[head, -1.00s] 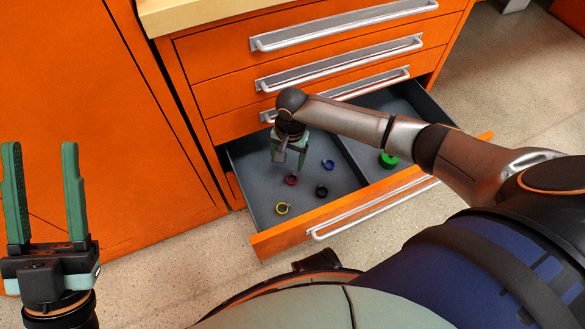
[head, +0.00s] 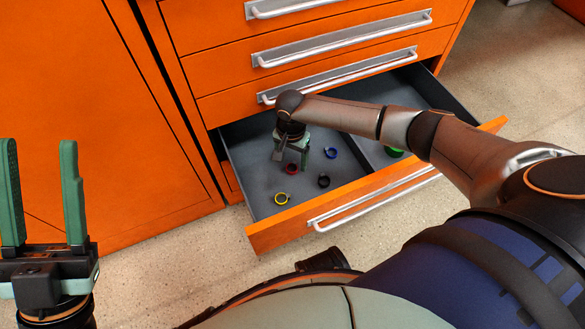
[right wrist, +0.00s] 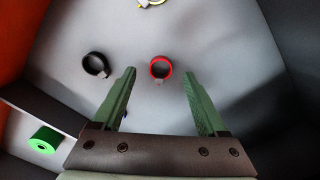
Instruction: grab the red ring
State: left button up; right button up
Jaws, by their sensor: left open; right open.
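The red ring (head: 291,169) lies on the grey floor of the open drawer (head: 262,196). In the right wrist view the red ring (right wrist: 160,68) lies ahead of the fingertips, between their lines, with clear floor around it. My right gripper (head: 291,165) reaches down into the drawer above the red ring, open and empty. It also shows in the right wrist view (right wrist: 160,80), its two green fingers spread apart. I cannot tell its exact height over the ring. My left gripper (head: 38,150) is open and empty at the far left, outside the drawer.
A black ring (head: 323,180), a blue ring (head: 331,153) and a yellow ring (head: 281,198) lie near the red one. A green roll (right wrist: 45,140) lies beyond the drawer's divider (right wrist: 40,117). Shut orange drawers (head: 225,100) stand above.

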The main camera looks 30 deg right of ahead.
aim_at(291, 169)
notch_tip(291, 169, down, 3)
jog(key=shift+f+b, duration=0.15)
jog(key=shift+b, duration=0.7)
pick_arm(q)
jog(key=f, duration=0.2)
jog(key=shift+w+d+f, duration=0.1)
jog(key=shift+d+f, duration=0.1)
jog(key=shift+f, duration=0.15)
pick_arm(e)
jog(key=shift+c, duration=0.5)
grip_shut()
